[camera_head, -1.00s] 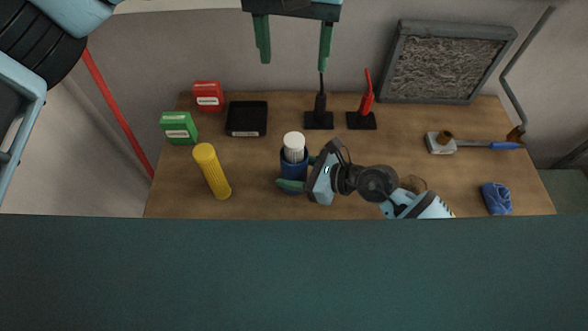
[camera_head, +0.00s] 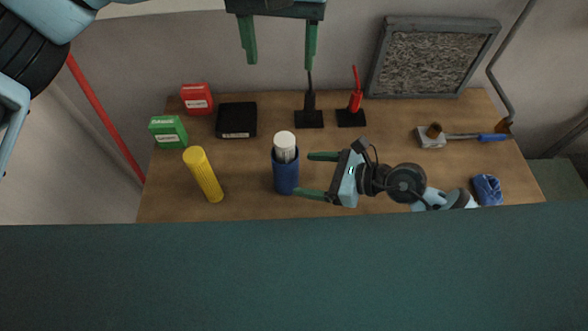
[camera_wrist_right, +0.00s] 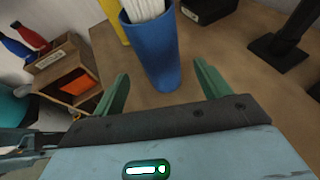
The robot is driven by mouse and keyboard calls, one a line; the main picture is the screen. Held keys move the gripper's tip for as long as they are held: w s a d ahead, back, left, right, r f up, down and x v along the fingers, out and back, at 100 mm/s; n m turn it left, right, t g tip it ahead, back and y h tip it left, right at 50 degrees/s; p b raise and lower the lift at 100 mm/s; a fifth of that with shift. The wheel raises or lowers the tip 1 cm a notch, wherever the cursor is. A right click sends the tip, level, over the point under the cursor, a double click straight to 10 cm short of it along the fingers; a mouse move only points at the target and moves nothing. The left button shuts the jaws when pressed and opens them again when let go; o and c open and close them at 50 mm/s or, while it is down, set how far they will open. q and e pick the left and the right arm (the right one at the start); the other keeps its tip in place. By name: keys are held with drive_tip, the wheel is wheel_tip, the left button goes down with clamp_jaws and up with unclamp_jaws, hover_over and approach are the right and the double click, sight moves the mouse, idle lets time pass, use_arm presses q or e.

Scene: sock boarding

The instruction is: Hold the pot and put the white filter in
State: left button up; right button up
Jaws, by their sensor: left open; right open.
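The blue pot (camera_head: 286,178) stands upright on the wooden table. The white filter (camera_head: 285,147) sits in its mouth, with its upper part above the rim. In the right wrist view the pot (camera_wrist_right: 156,55) is ahead of the fingertips and the ribbed white filter (camera_wrist_right: 147,9) is at its top, cut off by the frame. My right gripper (camera_head: 310,175) is open, just to the right of the pot, with its fingers pointing at it and empty. My left gripper (camera_head: 279,58) is open and empty, pointing down at the back, above the table's far edge.
A yellow ribbed cylinder (camera_head: 203,175) stands left of the pot. Green (camera_head: 168,131) and red (camera_head: 197,98) boxes and a black tray (camera_head: 237,120) lie behind it. Black (camera_head: 309,107) and red (camera_head: 354,100) tools stand on black bases. A blue cloth (camera_head: 487,189) lies at right.

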drive_tip(key=v, duration=0.5)
idle(0.4)
